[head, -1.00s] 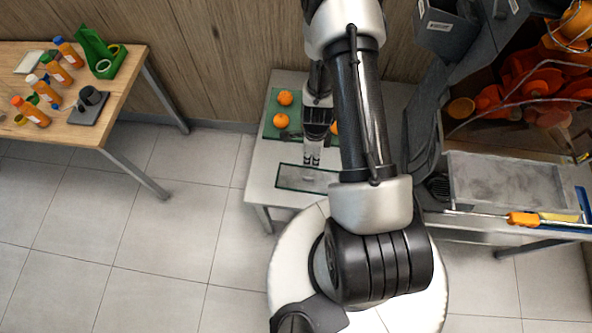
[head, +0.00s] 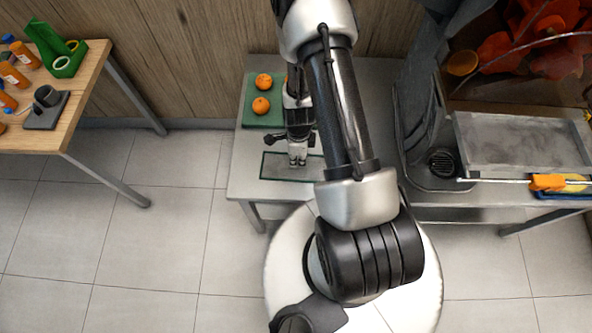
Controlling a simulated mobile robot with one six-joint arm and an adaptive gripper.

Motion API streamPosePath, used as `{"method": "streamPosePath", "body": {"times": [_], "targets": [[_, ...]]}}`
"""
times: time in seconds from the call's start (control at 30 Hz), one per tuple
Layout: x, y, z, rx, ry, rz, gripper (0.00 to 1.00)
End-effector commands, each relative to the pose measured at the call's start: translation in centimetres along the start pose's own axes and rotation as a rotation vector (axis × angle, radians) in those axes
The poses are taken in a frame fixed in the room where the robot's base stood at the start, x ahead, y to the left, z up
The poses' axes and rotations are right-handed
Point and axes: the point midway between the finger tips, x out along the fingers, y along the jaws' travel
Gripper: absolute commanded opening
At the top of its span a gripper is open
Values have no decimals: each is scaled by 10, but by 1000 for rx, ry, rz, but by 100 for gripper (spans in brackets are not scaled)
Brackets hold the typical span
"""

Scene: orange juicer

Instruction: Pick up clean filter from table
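A flat grey rectangular panel with a thin dark green frame, which I take to be the clean filter (head: 275,172), lies near the front edge of the small light table (head: 240,188). My gripper (head: 298,161) points down over the middle of the panel. Its pale fingertips are close together at or just above the panel's surface. I cannot tell whether they touch it or grip any part of it. My arm covers the panel's right end.
A green board with oranges (head: 262,105) sits behind the panel. A wooden table (head: 88,100) with bottles stands at left. Floor between is clear.

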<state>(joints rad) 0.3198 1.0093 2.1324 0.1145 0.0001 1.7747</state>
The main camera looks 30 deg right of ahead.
Motion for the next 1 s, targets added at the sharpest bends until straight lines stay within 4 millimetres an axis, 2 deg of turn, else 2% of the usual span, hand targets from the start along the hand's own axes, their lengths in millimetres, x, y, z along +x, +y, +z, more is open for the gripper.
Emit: {"method": "streamPosePath", "body": {"times": [0.17,0.53,0.83,1.0], "targets": [[8,-1,1,-1,0,0,17],[53,-3,7,0,0,0,17],[53,-3,7,0,0,0,16],[53,-3,7,0,0,0,5]]}}
